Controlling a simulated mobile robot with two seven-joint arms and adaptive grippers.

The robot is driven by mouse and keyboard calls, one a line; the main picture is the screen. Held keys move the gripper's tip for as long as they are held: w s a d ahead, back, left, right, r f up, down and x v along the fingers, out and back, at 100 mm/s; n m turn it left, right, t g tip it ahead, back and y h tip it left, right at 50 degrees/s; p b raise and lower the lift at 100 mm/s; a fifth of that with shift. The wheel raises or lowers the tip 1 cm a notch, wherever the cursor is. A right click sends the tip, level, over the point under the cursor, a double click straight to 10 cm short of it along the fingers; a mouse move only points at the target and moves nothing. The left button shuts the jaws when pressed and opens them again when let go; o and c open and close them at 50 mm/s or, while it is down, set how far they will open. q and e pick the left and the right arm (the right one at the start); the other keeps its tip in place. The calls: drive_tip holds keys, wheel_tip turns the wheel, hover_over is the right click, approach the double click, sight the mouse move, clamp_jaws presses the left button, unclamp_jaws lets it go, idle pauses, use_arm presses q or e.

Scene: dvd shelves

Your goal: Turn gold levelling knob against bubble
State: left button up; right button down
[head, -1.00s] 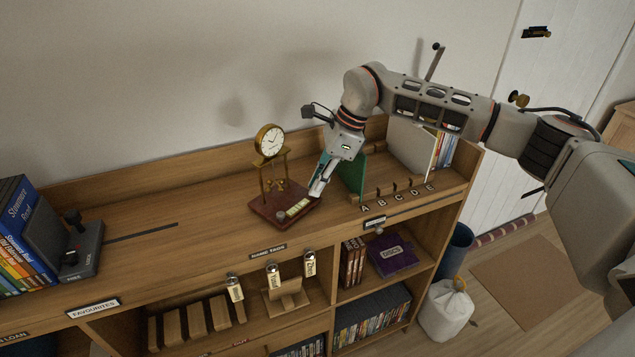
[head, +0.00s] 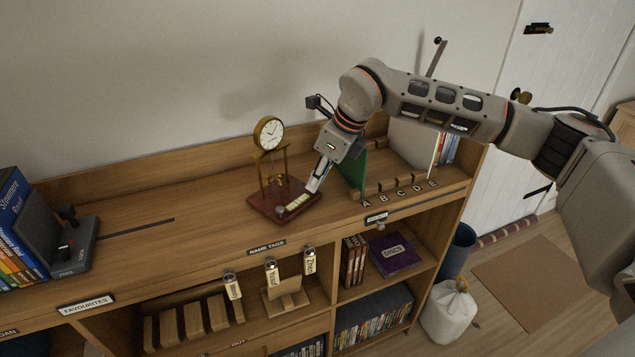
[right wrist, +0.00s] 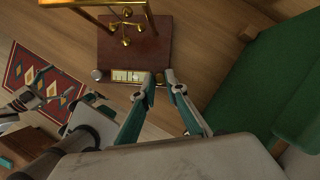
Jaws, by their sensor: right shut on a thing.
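A brass clock (head: 268,133) with a white dial stands on a dark red wooden base (head: 262,204). A pale bubble level (head: 297,202) is set along the base's front edge; it also shows in the right wrist view (right wrist: 126,75), where the bubble is too small to place. A silver knob (right wrist: 96,74) sits at its left end. My right gripper (head: 312,190) reaches down to the base's right front corner. In the right wrist view its fingertips (right wrist: 160,77) are closed around the small gold knob (right wrist: 159,78), mostly hidden between them. Part of my left arm shows at lower left there.
A green bookend (head: 356,172) stands close right of my right gripper, near the lettered A–E slots (head: 398,193). A black lever box (head: 76,248) and books (head: 18,225) stand at the left. The shelf top between them and the clock is clear.

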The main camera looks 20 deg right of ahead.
drive_tip(key=m, duration=0.1)
drive_tip(key=m+h+b, duration=0.1)
drive_tip(key=m, duration=0.1)
drive_tip(key=m+t+h+b, duration=0.1)
drive_tip(key=m, duration=0.1)
drive_tip(key=shift+s+a+f, duration=0.1)
drive_tip(key=shift+s+a, duration=0.05)
drive_tip(key=shift+a, duration=0.1)
drive_tip(key=shift+m+h, duration=0.4)
drive_tip(key=shift+m, duration=0.8)
use_arm(q)
drive_tip(key=f, duration=0.3)
drive_tip(key=shift+s+a+f+b, duration=0.1)
drive_tip(key=shift+s+f+b, duration=0.2)
drive_tip(key=shift+f, duration=0.05)
use_arm(e)
drive_tip(key=shift+a+m, duration=0.1)
drive_tip(key=shift+m, duration=0.5)
drive_tip(key=shift+h, duration=0.3)
drive_tip(key=c, duration=2)
unclamp_jaws()
use_arm(q)
drive_tip(key=shift+f, duration=0.1)
drive_tip(key=shift+s, duration=0.15)
